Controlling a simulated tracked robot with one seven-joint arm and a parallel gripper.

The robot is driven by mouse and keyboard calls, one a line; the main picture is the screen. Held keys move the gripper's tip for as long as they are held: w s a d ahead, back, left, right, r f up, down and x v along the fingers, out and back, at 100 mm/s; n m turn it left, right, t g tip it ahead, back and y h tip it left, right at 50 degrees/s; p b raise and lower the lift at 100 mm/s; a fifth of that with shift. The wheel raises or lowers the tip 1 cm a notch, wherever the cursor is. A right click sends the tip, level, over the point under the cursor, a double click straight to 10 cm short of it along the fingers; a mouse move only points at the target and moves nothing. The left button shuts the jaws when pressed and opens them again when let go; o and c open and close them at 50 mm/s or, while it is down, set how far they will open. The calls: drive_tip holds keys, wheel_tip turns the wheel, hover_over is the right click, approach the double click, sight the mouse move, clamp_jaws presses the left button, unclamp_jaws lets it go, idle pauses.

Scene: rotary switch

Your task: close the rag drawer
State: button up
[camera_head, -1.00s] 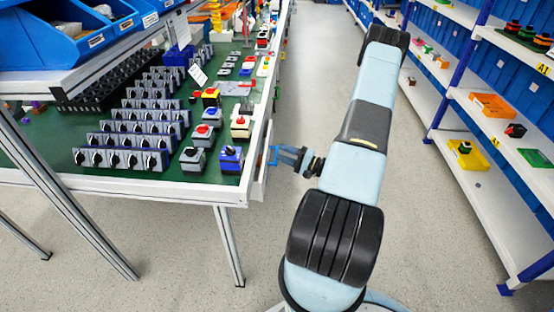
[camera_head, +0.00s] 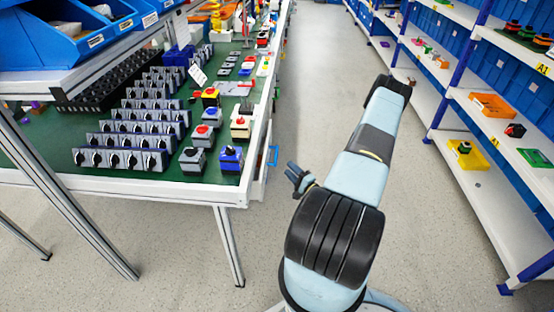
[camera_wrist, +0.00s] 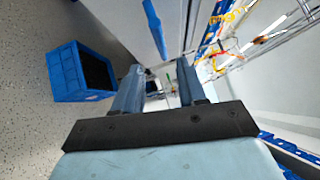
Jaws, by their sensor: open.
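The drawer (camera_head: 259,182) is in the right-hand side of the workbench, under the green top, in the head view. Its white front lies close to the bench edge; I cannot tell whether it is fully shut, and its inside is hidden. Its blue handle (camera_head: 273,156) sticks out to the right. My gripper (camera_head: 290,170) is to the right of the handle and a little lower, apart from it. In the wrist view my gripper (camera_wrist: 158,70) has its two fingers apart with nothing between them. The blue handle (camera_wrist: 155,28) shows beyond the fingers, on the white front (camera_wrist: 122,25).
The workbench (camera_head: 120,184) carries rows of switches and button boxes. A shelf rack (camera_head: 500,150) stands at the right. The grey floor aisle (camera_head: 320,70) between them is clear. A blue crate (camera_wrist: 75,75) stands on the floor in the wrist view.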

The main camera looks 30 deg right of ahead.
drive_tip(key=x, duration=0.9)
drive_tip(key=shift+c, duration=0.4)
drive_tip(key=shift+s, duration=0.1)
clamp_jaws()
drive_tip(key=shift+a+f, duration=0.1)
drive_tip(key=shift+a, duration=0.05)
